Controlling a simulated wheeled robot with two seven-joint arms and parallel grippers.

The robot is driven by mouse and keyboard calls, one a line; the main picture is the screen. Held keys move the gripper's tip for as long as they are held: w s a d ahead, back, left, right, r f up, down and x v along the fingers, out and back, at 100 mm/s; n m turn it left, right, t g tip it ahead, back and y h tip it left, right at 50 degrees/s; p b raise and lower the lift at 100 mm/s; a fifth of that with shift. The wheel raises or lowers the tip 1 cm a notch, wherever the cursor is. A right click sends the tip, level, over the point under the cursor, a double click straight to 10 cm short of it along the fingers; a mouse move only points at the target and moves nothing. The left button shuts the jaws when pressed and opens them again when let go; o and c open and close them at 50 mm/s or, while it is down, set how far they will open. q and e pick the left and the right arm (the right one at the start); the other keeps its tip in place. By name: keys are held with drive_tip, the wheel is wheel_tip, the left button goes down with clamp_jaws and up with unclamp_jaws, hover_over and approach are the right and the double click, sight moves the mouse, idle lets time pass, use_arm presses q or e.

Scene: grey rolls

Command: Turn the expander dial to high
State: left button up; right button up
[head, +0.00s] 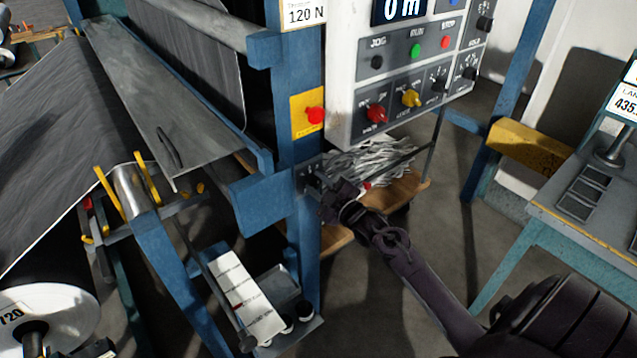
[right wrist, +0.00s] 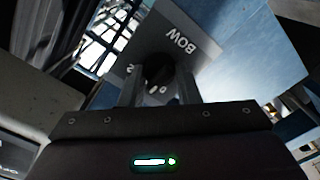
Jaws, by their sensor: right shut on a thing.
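A dark round dial (right wrist: 158,70) sits on a grey plate (right wrist: 192,22) in the right wrist view. The plate carries the word "BOW"; its other markings are partly covered. My right gripper (right wrist: 157,88) is shut on this dial, one finger on each side. In the head view my right gripper (head: 318,186) is at the blue post, under the white control panel, beside a small dark plate (head: 303,172). The dial is hidden there by the gripper, and its setting cannot be read. My left gripper is not in view.
The white control panel (head: 343,75) with red and yellow knobs hangs just above my right gripper. A red button on a yellow plate (head: 308,98) is on the blue post. Grey strips (head: 375,160) lie behind the gripper. A teal table (head: 560,215) stands at right.

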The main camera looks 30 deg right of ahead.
drive_tip(key=m+p, duration=0.1)
drive_tip(key=m, duration=0.3)
drive_tip(key=shift+m, duration=0.3)
drive_tip(key=shift+m+p, duration=0.7)
drive_tip(key=shift+m, duration=1.3)
drive_tip(key=shift+f, duration=0.1)
drive_tip(key=o, duration=1)
drive_tip(key=shift+c, duration=0.2)
drive_tip(key=shift+s, duration=0.15)
drive_tip(key=s+b, duration=0.1)
drive_tip(key=s, duration=0.6)
drive_tip(key=shift+s+d+b, duration=0.3)
drive_tip(key=shift+b, duration=0.05)
